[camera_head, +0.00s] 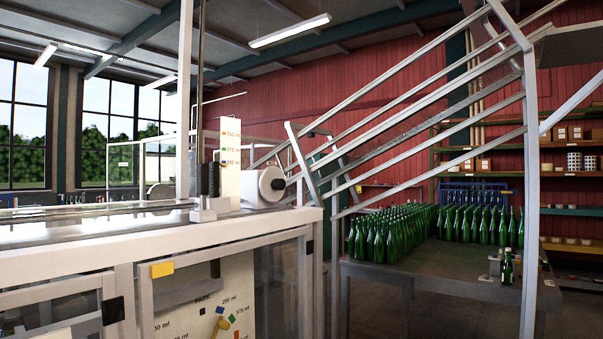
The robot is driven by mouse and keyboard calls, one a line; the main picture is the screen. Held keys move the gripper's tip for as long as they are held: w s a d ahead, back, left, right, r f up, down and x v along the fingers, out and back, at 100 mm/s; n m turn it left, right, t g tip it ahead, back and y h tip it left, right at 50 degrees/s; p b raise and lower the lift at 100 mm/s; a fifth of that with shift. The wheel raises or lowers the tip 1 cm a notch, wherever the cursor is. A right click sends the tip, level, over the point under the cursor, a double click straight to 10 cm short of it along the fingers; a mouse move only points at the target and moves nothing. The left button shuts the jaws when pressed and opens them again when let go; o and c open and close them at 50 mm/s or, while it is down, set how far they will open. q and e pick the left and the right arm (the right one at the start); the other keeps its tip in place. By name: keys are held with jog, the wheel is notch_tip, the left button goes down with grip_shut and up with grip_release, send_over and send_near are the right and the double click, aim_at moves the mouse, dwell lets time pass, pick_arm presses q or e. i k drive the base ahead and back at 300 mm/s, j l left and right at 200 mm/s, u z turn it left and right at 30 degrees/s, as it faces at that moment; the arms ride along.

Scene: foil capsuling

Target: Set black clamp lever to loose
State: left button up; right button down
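Neither of my grippers shows in the head view. A pale machine (150,235) fills the left and lower left. On its top, a small dark knob or lever (278,184) sits on a round white housing (265,187); I cannot tell whether this is the black clamp lever or how it is set. A black upright piece (208,180) stands left of it, beside a white scale plate (230,160) with coloured marks. No loose or tight label is readable.
A dark table (420,262) at right carries many green bottles (388,232). A metal stair railing (529,150) crosses in front of it. Shelves (575,175) stand behind.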

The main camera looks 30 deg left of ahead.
aim_at(202, 180)
jog(key=i+u, duration=0.15)
jog(key=i, duration=0.35)
jog(key=i+u, duration=0.15)
jog(key=i, duration=0.3)
jog(key=i+l+u, duration=0.15)
jog(key=i, duration=0.3)
jog(key=i+l+u, duration=0.15)
jog(key=i, duration=0.35)
jog(key=i+u, duration=0.25)
jog(key=u, duration=0.2)
jog(key=i+l+u, duration=0.2)
jog(key=u, duration=0.25)
jog(key=i+l+u, duration=0.2)
jog(key=u, duration=0.25)
jog(key=i+l+u, duration=0.15)
jog(key=u, duration=0.3)
jog(key=l+u, duration=0.4)
jog(key=i+l, duration=0.05)
